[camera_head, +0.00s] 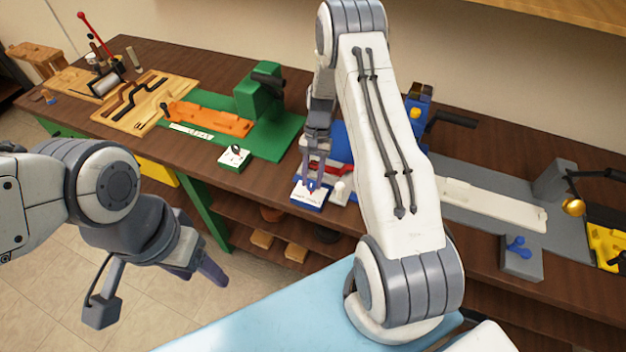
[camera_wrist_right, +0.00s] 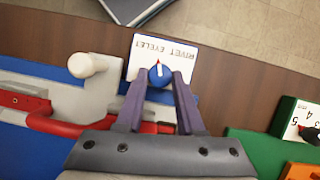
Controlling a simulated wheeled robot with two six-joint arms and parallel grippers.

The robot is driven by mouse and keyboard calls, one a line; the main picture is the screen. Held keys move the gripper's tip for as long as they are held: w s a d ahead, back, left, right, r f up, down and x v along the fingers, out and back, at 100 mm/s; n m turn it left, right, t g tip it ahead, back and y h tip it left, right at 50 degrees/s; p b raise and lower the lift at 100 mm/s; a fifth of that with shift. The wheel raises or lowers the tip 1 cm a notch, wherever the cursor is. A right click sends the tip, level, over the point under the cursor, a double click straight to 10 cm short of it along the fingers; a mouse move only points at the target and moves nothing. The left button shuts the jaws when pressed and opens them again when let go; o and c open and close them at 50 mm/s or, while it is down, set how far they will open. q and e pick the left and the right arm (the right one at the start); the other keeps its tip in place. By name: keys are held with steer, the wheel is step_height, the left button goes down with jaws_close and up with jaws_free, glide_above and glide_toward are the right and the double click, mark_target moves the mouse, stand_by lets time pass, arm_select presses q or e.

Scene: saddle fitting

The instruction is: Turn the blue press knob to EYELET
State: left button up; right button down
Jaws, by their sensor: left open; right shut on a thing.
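The blue press knob (camera_wrist_right: 160,75) sits on a white-topped block with the words RIVET and EYELET (camera_wrist_right: 168,50). The block also shows in the head view (camera_head: 307,197), at the table's front edge. The knob has a white line and a small red tip, which points up in the wrist view, toward the lettering. My right gripper (camera_wrist_right: 155,80) is shut on the knob, one finger on each side. In the head view my right gripper (camera_head: 313,180) reaches down to the block. My left gripper (camera_head: 155,290) is open and empty, left of the blue surface, away from the table.
A blue press with a red lever (camera_wrist_right: 75,125) and a white peg (camera_wrist_right: 85,66) stand beside the knob block. A green station with a numbered dial (camera_head: 235,155) is to the left. A grey station with a blue knob (camera_head: 519,247) is to the right.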

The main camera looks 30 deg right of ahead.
steer(key=shift+w+n+g+h+b, duration=0.1)
steer(key=shift+n+g+h+b, duration=0.4)
steer(key=shift+n, duration=1.2)
steer(key=c, duration=0.5)
jaws_free()
steer(key=shift+c, duration=0.2)
steer(key=b+v, duration=0.2)
steer(key=v, duration=0.8)
steer(key=shift+r+b, duration=0.3)
steer(key=shift+b, duration=0.05)
steer(key=shift+a, duration=0.1)
